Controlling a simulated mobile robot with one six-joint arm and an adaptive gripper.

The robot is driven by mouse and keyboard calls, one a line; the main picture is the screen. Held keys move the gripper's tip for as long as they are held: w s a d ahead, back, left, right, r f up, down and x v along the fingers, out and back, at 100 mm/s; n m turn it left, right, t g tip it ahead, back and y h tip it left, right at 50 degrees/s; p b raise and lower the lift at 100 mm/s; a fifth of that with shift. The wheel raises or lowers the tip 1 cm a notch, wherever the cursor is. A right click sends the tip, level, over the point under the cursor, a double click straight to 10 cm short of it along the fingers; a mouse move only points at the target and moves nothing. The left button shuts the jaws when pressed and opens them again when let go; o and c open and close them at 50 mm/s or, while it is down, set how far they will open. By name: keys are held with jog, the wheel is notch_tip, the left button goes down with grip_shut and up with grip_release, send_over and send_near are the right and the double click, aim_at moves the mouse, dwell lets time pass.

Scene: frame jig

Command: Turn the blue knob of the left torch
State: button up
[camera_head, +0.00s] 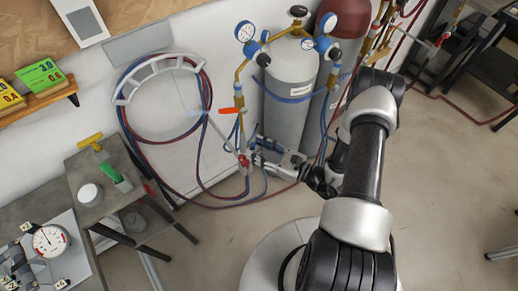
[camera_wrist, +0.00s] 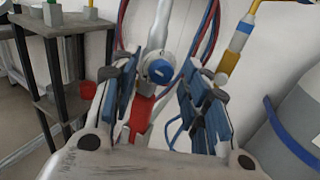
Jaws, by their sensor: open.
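The left torch (camera_wrist: 162,28) is a pale metal tube with a red part (camera_wrist: 139,112) low on it. Its blue knob (camera_wrist: 157,71) has a light round face and shows between the fingers in the wrist view. My gripper (camera_wrist: 162,88) is open, with one blue-padded finger on each side of the knob. No contact between pads and knob is visible. In the head view my gripper (camera_head: 268,151) is just right of the torch (camera_head: 222,133) and its red part (camera_head: 243,161). The knob cannot be told apart from the gripper there.
A grey gas cylinder (camera_head: 290,95) with gauges stands behind my gripper, a dark red-topped one (camera_head: 345,20) beside it. Red and blue hoses (camera_head: 123,115) hang coiled on the wall. A small table (camera_head: 88,172) stands left. Open floor (camera_head: 440,180) lies right.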

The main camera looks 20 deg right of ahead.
jog(key=shift+c, duration=0.3)
grip_shut()
jog(key=shift+r+m+p, duration=0.15)
jog(key=shift+m+p, duration=0.15)
jog(key=shift+m, duration=0.1)
jog(key=shift+w+d+r+m+g+h+p, duration=0.1)
jog(key=shift+m+g+p, duration=0.65)
jog(key=shift+m, duration=0.8)
jog(key=shift+s+a+r+m+g+h+p, duration=0.1)
jog(key=shift+m+g+p, duration=0.6)
jog(key=shift+m, duration=0.8)
jog(key=shift+w+d+r+m+g+h+p, duration=0.1)
jog(key=shift+m+g+p, duration=0.6)
jog(key=shift+m, duration=0.85)
